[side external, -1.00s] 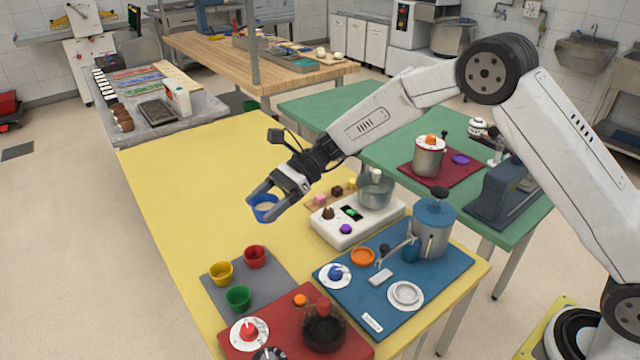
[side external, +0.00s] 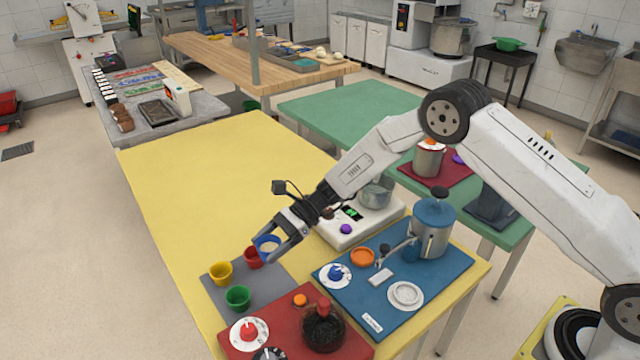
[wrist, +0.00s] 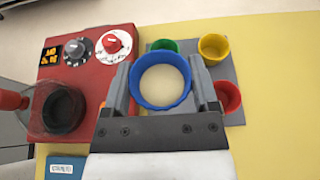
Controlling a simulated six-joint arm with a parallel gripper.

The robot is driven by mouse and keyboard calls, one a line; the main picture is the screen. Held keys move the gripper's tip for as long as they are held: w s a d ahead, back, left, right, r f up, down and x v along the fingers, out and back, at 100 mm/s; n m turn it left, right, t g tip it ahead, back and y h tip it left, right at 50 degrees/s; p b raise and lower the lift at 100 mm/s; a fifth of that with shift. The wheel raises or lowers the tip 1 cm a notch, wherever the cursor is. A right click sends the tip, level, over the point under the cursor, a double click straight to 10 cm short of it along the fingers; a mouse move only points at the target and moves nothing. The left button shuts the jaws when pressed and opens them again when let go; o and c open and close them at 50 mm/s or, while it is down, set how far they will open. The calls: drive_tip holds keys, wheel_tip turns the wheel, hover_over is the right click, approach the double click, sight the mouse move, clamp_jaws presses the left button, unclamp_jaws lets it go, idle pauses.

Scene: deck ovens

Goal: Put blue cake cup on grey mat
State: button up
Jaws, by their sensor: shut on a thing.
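The blue cake cup (side external: 267,244) is held by my gripper (side external: 274,248), which is shut on it. In the wrist view the blue cup (wrist: 161,104) sits upright between the two fingers (wrist: 161,92). The grey mat (side external: 268,278) lies on the yellow table and holds a yellow cup (side external: 220,273), a red cup (side external: 254,258) and a green cup (side external: 238,298). The blue cup is over the mat's back right part, close beside the red cup, which it partly hides. I cannot tell its exact height above the mat.
A red board (side external: 283,333) with knobs and a dark pot (side external: 323,328) adjoins the mat in front. A blue mat (side external: 440,290) with a metal pot (side external: 433,232) lies to the right. A white scale (side external: 335,233) stands behind it. The yellow tabletop (side external: 200,180) is clear at the back left.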

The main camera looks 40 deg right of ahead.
drive_tip(key=shift+f, duration=0.1)
hover_over(275, 286)
drive_tip(key=shift+f, duration=3.05)
drive_tip(key=shift+f, duration=1.85)
drive_tip(key=shift+f, duration=0.1)
drive_tip(key=o, duration=1.1)
